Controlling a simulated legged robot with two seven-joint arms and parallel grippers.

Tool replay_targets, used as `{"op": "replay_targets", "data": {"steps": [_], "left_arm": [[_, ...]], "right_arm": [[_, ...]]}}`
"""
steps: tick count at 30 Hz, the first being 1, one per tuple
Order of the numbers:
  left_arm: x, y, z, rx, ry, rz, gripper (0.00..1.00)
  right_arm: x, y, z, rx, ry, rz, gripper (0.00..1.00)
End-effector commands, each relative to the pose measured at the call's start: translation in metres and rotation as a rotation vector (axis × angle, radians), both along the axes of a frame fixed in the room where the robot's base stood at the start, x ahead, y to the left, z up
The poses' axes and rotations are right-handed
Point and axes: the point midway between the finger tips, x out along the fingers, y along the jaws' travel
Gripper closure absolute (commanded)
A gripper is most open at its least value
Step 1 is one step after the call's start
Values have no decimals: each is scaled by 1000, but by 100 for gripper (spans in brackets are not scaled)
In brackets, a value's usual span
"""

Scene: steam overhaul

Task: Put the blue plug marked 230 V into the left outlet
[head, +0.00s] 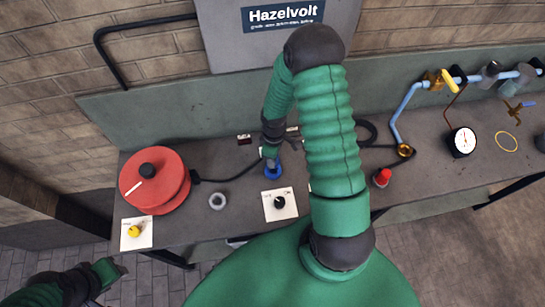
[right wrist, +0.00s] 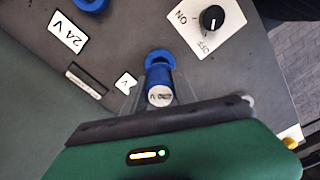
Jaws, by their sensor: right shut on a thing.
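The blue plug (right wrist: 160,80) has a white end face whose mark reads like 230 V, partly blurred. My right gripper (right wrist: 150,98) is shut on it, its clear fingers on either side. A blue ring-shaped outlet (right wrist: 159,57) shows just beyond the plug; I cannot tell whether the plug is in it or only above it. A second blue outlet (right wrist: 90,3), cut by the top edge, lies near a 24 V label (right wrist: 67,32). In the head view a blue ring (head: 273,171) shows below my right gripper (head: 271,157). My left gripper (head: 115,270) is low at the left; its jaws are unclear.
A switch plate with a black knob (head: 280,203) lies close in front of the blue ring. A red cable reel (head: 152,182), a grey ring (head: 217,201) and a yellow-knob plate (head: 136,233) are left. Pipes and a gauge (head: 462,141) are right.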

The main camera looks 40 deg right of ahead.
Motion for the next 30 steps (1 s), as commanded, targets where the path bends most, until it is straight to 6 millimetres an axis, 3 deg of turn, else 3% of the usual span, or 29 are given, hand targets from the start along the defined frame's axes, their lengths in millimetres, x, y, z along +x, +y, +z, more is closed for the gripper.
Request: {"op": "replay_targets", "data": {"steps": [30], "left_arm": [[0, 0, -16, 0, 0, 0, 64]], "right_arm": [[0, 0, -21, -1, 0, -1, 100]]}}
